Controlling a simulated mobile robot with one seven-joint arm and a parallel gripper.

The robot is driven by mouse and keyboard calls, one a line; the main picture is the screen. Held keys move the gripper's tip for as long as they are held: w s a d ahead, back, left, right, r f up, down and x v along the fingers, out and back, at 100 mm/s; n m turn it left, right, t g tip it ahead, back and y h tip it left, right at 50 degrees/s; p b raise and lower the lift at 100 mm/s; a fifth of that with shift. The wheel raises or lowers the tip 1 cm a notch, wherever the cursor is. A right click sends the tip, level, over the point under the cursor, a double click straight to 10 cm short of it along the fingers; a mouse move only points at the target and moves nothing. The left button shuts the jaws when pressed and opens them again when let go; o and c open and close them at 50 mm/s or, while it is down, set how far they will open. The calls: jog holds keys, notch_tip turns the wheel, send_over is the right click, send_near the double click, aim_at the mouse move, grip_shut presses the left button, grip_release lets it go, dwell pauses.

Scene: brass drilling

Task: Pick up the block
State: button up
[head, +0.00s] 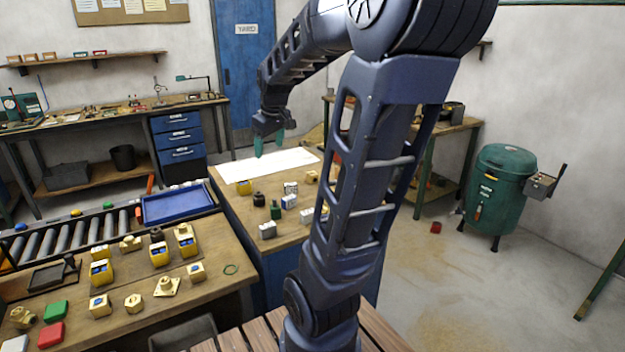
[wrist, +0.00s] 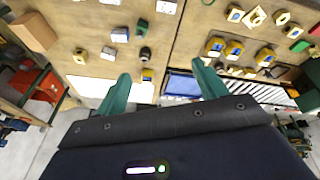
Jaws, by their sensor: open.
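My gripper (head: 269,145) is open and empty in the head view, above the far end of the middle bench, over the white sheet (head: 240,171). Its two teal fingers are spread apart in the wrist view (wrist: 162,82), with nothing between them. Several small blocks sit on the middle bench, among them a grey-topped block (head: 268,231) and a white and blue block (head: 289,202). A green block (head: 55,311) and a red block (head: 50,334) lie at the front left. A red block (head: 436,227) lies on the floor. Which block is meant, I cannot tell.
A blue tray (head: 178,205) lies by the roller conveyor (head: 75,236). Yellow and brass parts crowd the left bench (head: 215,270). A green drum (head: 499,190) stands at right. Floor there is mostly clear.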

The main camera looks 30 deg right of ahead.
jog(key=w+d+f+n, duration=0.3)
jog(key=w+d, duration=0.4)
jog(key=w, duration=0.4)
jog(key=n+g+h, duration=0.4)
jog(key=n+h, duration=0.1)
jog(key=n, duration=0.5)
send_near(312, 174)
jog(key=shift+w+x, duration=0.15)
jog(key=shift+x, duration=1.75)
jog(key=shift+w+x, duration=0.15)
jog(key=shift+x, duration=1.75)
jog(key=shift+w+x, duration=0.2)
jog(key=shift+x, duration=1.7)
jog(key=shift+d, duration=0.1)
jog(key=c, duration=1.3)
jog(key=shift+r, duration=0.1)
jog(key=shift+c, duration=1.1)
jog(key=shift+r, duration=0.1)
